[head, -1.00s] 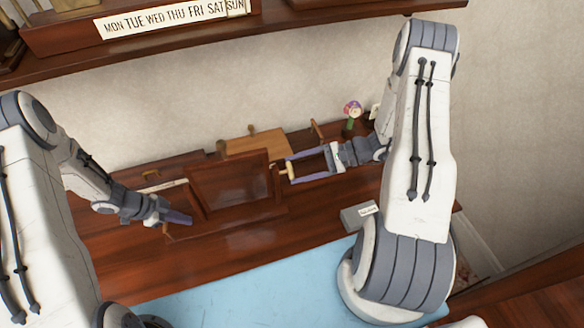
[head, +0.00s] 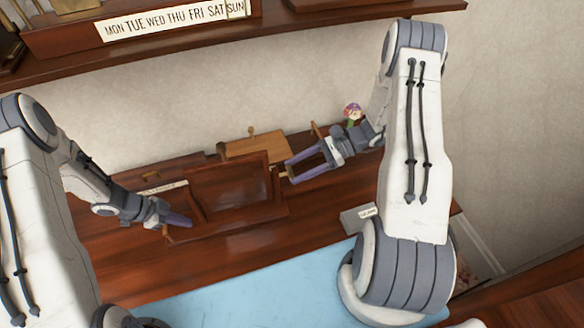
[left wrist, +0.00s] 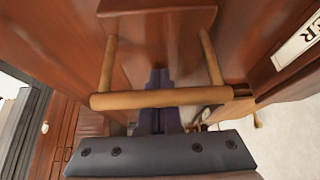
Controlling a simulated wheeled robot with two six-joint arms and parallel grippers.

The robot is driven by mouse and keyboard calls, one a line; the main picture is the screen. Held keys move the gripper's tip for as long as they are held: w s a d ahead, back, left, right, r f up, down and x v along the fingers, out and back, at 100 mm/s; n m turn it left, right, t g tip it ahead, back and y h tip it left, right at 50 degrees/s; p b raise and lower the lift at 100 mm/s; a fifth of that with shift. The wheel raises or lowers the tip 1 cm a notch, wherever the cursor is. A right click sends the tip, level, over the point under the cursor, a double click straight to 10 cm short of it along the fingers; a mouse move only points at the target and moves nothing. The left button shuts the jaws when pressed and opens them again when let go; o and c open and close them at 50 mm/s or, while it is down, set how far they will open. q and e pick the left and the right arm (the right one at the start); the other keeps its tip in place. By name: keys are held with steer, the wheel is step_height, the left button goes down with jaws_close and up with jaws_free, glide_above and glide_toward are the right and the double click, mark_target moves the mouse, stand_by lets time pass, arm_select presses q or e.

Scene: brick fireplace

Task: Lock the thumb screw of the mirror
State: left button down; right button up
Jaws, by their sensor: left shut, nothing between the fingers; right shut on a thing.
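The mirror (head: 230,182) is a dark wooden framed panel standing on the desk, its face dark brown in the head view. The thumb screw (head: 284,171) is a small light-wood knob at its right edge, mostly covered now. My right gripper (head: 290,173) reaches in from the right, its purple fingers closed on the knob from either side. My left gripper (head: 190,222) is shut and empty at the frame's lower left. In the left wrist view its fingers (left wrist: 158,100) pass behind a light wooden bar handle (left wrist: 155,98) on two posts.
A light wooden box (head: 255,147) stands behind the mirror. A small figure with a colourful top (head: 353,112) is beyond my right gripper. A grey labelled box (head: 357,217) and a blue mat (head: 270,285) lie in front. A shelf (head: 300,28) hangs above.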

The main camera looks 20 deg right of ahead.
arm_select(q)
steer(key=shift+a+f, duration=0.1)
arm_select(e)
steer(key=shift+f, duration=0.1)
steer(key=o, duration=1.4)
steer(key=v, duration=1.2)
steer(key=shift+s, duration=0.15)
arm_select(q)
steer(key=shift+w, duration=0.1)
arm_select(e)
steer(key=shift+r, duration=0.25)
arm_select(q)
step_height(320, 180, up, 6)
steer(key=p, duration=0.6)
arm_select(e)
step_height(320, 180, up, 6)
steer(key=shift+f, duration=0.1)
